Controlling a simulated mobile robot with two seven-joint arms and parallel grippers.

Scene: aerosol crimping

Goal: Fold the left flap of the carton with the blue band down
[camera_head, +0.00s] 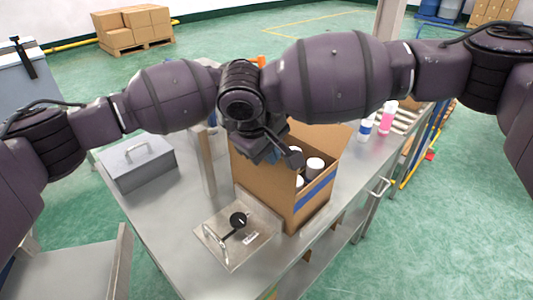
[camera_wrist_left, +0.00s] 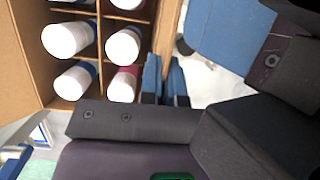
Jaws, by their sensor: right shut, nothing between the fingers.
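The open carton (camera_head: 310,203) with the blue band stands on the steel table in the head view. Its brown left side (camera_head: 258,177) faces me, and a flap (camera_head: 328,138) stands up at the back right. The left flap is partly covered by my arms. White-capped cans stand in the carton's compartments, and show in the left wrist view (camera_wrist_left: 66,39). My right gripper (camera_head: 284,157) is shut and empty, over the carton's left upper edge. My left gripper is hidden behind the right wrist in the head view; blue finger parts (camera_wrist_left: 225,30) show in the left wrist view, but its opening is unclear.
A steel plate with a black-knobbed toggle clamp (camera_head: 238,222) lies in front of the carton. A grey lidded box (camera_head: 138,160) stands to the left. A white-and-blue bottle (camera_head: 366,128) and a pink bottle (camera_head: 388,117) stand behind right. A metal post (camera_head: 205,160) rises left of the carton.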

